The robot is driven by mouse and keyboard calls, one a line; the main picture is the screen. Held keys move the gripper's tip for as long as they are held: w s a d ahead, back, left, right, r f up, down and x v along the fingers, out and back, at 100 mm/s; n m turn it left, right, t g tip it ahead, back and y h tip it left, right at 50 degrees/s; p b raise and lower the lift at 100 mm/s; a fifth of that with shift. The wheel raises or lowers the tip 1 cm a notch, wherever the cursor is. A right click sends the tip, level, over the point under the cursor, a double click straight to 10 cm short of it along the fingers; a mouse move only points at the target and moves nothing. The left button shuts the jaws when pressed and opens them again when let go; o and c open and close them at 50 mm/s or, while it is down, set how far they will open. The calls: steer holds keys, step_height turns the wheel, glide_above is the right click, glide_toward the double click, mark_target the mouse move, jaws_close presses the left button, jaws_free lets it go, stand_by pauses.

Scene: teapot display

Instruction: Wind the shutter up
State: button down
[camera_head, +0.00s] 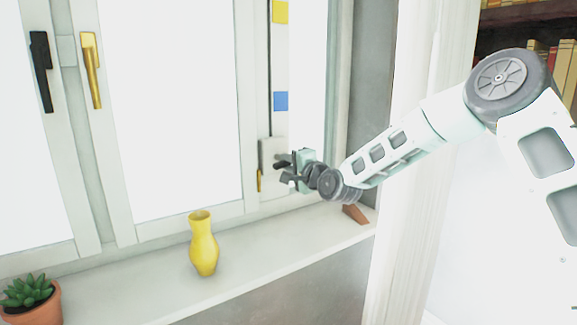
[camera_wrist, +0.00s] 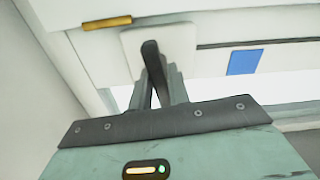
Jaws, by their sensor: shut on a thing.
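A pale winder plate (camera_head: 268,154) is fixed low on the window frame, with a dark strip or cord (camera_head: 270,80) running up from it. In the wrist view the plate (camera_wrist: 185,45) is close ahead, and a dark crank-like handle (camera_wrist: 150,50) stands out from it. My gripper (camera_head: 284,164) is at the plate and shut on this handle. The wrist view shows the fingers (camera_wrist: 157,80) on either side of the handle, partly hiding it. No shutter slats are clearly visible over the bright panes.
A yellow vase (camera_head: 203,245) and a potted succulent (camera_head: 30,298) stand on the sill (camera_head: 140,290). A brown wedge (camera_head: 355,213) lies near the sill's right end. Window handles, black (camera_head: 41,70) and gold (camera_head: 91,70), are at left.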

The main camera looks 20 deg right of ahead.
steer(key=m, duration=0.5)
steer(key=shift+d+m+b, duration=0.1)
steer(key=shift+m+b, duration=0.25)
steer(key=shift+m, duration=0.05)
steer(key=m+b, duration=0.1)
steer(key=m, duration=0.4)
steer(key=shift+m, duration=0.3)
steer(key=c, duration=1.3)
jaws_free()
steer(key=shift+c, duration=0.2)
steer(key=v, duration=1.7)
steer(key=shift+s+b, duration=0.15)
steer(key=shift+b, duration=0.25)
